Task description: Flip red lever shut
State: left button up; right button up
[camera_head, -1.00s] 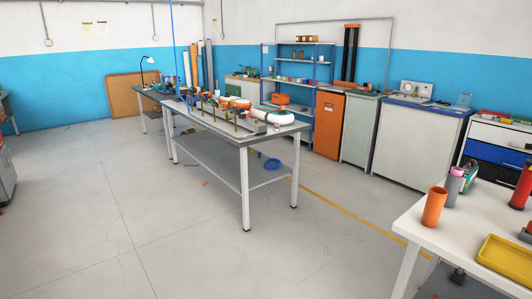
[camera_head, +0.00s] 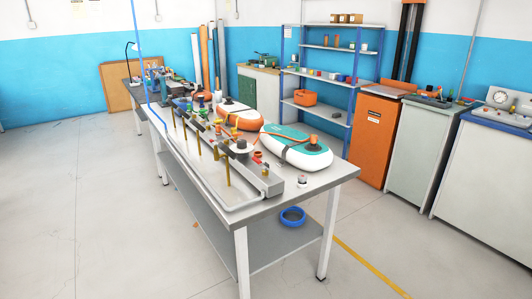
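A long grey workbench (camera_head: 330,181) stands in the middle of the head view. A manifold (camera_head: 262,178) with several small coloured valves and hanging brass-coloured pipes runs along its top. Small red parts (camera_head: 257,156) show near the manifold's close end, and more red shows further along it. They are too small to tell which is the red lever or how it is set. A white and teal inflatable board (camera_head: 297,150) lies behind the manifold, with an orange and white one (camera_head: 238,117) further back. Neither of my grippers is in view.
A blue hose (camera_head: 135,40) hangs down to the bench's left side. A blue coil (camera_head: 292,216) lies on the lower shelf. An orange cabinet (camera_head: 376,140) and blue-framed shelves (camera_head: 333,47) stand behind. The floor left of the bench is clear.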

aim_at(258, 162)
jog(key=i+u, duration=0.15)
jog(key=i, duration=0.3)
jog(key=i+l+u, duration=0.15)
jog(key=i, duration=0.35)
jog(key=k+l+u, duration=0.2)
jog(key=l+u, duration=0.2)
